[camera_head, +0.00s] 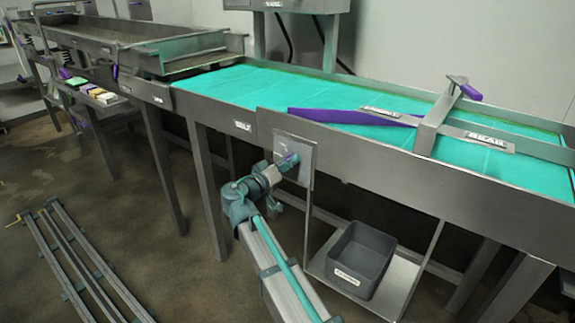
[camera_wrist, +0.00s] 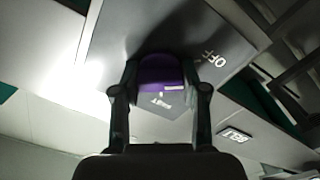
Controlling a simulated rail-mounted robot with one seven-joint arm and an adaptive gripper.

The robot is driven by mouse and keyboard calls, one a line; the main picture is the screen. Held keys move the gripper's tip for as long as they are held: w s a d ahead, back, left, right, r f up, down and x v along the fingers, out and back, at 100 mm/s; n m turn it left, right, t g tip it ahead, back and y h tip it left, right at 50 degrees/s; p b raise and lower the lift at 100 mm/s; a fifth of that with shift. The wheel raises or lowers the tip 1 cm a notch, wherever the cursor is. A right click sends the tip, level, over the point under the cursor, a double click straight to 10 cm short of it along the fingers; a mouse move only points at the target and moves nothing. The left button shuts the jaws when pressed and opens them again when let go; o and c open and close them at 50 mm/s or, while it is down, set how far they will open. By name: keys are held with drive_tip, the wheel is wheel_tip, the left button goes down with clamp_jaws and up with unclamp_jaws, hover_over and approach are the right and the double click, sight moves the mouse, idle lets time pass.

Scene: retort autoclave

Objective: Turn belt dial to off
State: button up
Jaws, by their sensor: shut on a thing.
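The belt dial (camera_wrist: 160,72) is a purple knob on a grey panel (camera_wrist: 120,30), seen in the wrist view. My gripper (camera_wrist: 160,92) has one finger on each side of the dial and is shut on it. A light mark shows on the dial's edge. The word OFF (camera_wrist: 211,59) is printed on the panel to the right of the dial. Other lettering below the dial is partly hidden and hard to read. In the head view, my gripper (camera_head: 287,163) is at the panel (camera_head: 308,152) on the conveyor's front side, and mostly hides the dial.
A teal conveyor belt (camera_head: 250,88) runs behind the panel, with a purple bar (camera_head: 345,117) across it. A grey bin (camera_head: 358,262) stands on a low shelf (camera_head: 405,285) below. Metal rails (camera_head: 82,262) lie on the floor at left. Table legs stand beside my arm.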

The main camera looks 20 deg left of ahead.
drive_tip(key=shift+n, duration=0.9)
drive_tip(key=o, duration=1.2)
drive_tip(key=shift+c, duration=0.2)
drive_tip(key=shift+s, duration=0.1)
drive_tip(key=v, duration=1.2)
drive_tip(key=shift+n, duration=0.3)
